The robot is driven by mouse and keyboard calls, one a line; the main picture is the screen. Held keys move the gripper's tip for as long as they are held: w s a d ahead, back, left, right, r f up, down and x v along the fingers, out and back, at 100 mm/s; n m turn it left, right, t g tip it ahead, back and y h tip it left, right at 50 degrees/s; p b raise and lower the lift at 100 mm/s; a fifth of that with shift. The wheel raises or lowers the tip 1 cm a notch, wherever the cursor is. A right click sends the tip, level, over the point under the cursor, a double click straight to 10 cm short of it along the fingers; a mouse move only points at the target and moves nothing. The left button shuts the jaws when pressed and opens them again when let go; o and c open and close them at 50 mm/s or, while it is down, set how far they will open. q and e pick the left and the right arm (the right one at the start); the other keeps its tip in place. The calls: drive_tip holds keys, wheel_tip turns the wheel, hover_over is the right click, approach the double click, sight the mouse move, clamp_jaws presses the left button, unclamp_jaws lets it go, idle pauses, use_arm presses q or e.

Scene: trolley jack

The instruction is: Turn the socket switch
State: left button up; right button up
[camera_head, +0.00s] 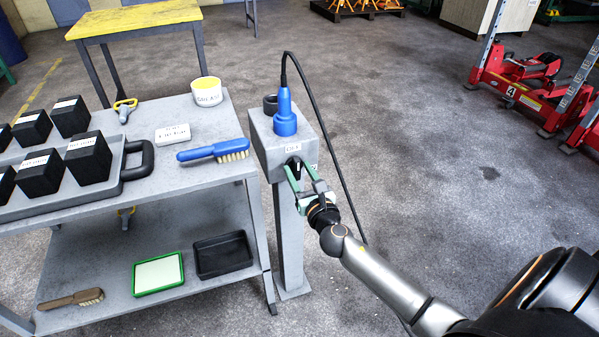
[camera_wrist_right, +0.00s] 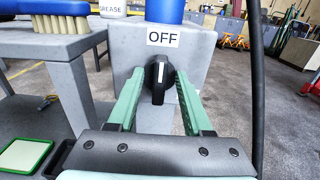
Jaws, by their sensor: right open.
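The grey socket box (camera_head: 262,138) stands on a grey post beside the trolley. A blue plug (camera_head: 285,115) with a black cable sits upright in its top. The black switch knob (camera_wrist_right: 158,78) is on the box's front face, below an "OFF" label (camera_wrist_right: 163,38), with its white mark pointing roughly up. My right gripper (camera_head: 299,175) is at the front of the box. In the right wrist view, its green fingers (camera_wrist_right: 158,92) are open, one on each side of the knob; I cannot tell whether they touch it. My left gripper is not in view.
The grey trolley (camera_head: 205,128) at left holds a blue brush (camera_head: 213,151), a grease tub (camera_head: 207,92) and a tray of black boxes (camera_head: 120,180). The black cable (camera_head: 330,140) hangs right of the post. Red jacks (camera_head: 530,85) stand far right; the floor between is clear.

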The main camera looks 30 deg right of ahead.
drive_tip(key=shift+c, duration=0.4)
clamp_jaws()
